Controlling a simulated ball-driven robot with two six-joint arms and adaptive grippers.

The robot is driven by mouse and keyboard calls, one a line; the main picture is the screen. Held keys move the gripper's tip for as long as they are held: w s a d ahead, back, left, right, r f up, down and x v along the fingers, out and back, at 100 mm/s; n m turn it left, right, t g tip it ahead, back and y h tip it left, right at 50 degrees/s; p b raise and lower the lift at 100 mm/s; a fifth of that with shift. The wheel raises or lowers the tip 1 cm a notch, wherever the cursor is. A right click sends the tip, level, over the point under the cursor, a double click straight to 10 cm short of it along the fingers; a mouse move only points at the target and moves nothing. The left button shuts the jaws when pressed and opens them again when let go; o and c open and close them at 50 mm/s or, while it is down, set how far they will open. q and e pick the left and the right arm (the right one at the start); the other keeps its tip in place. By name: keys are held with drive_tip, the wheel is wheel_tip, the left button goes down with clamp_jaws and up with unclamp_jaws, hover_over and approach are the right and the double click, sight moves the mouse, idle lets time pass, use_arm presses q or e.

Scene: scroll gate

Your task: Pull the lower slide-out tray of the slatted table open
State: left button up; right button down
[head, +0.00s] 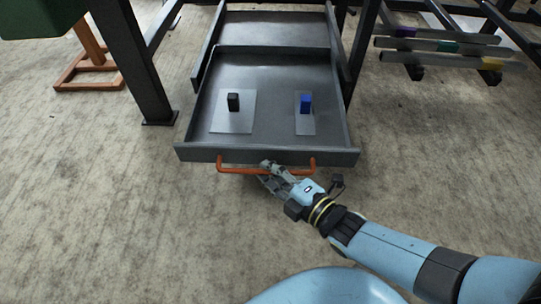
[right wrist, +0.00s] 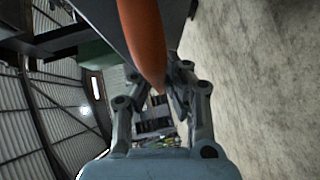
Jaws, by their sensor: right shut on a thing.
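The lower slide-out tray (head: 275,119) is a grey metal drawer, pulled well out from under the table in the head view. An orange bar handle (head: 235,167) runs along its front panel. My right gripper (head: 267,165) is at the middle of the handle and shut on it. In the right wrist view the orange handle (right wrist: 143,35) passes between the fingers of my right gripper (right wrist: 160,90). A black block (head: 234,102) and a blue block (head: 306,104) stand on light plates in the tray. My left gripper is not in view.
Dark table legs (head: 139,75) stand either side of the tray. A rack of grey bars with coloured marks (head: 440,46) is at the right. An orange wooden stand (head: 88,67) is at the left. The floor in front is clear.

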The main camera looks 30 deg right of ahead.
drive_tip(key=shift+w+r, duration=0.1)
drive_tip(key=shift+r, duration=0.05)
drive_tip(key=c, duration=1.4)
unclamp_jaws()
drive_tip(key=shift+o, duration=0.2)
wheel_tip(320, 180, up, 4)
drive_tip(key=shift+r, duration=0.1)
drive_tip(key=o, duration=0.8)
wheel_tip(320, 180, up, 3)
drive_tip(key=shift+w, duration=0.1)
wheel_tip(320, 180, up, 2)
drive_tip(key=shift+r, duration=0.25)
drive_tip(key=c, duration=0.6)
drive_tip(key=shift+r, duration=0.25)
drive_tip(key=shift+c, duration=1.1)
drive_tip(key=shift+d, duration=0.1)
drive_tip(key=shift+f, duration=0.15)
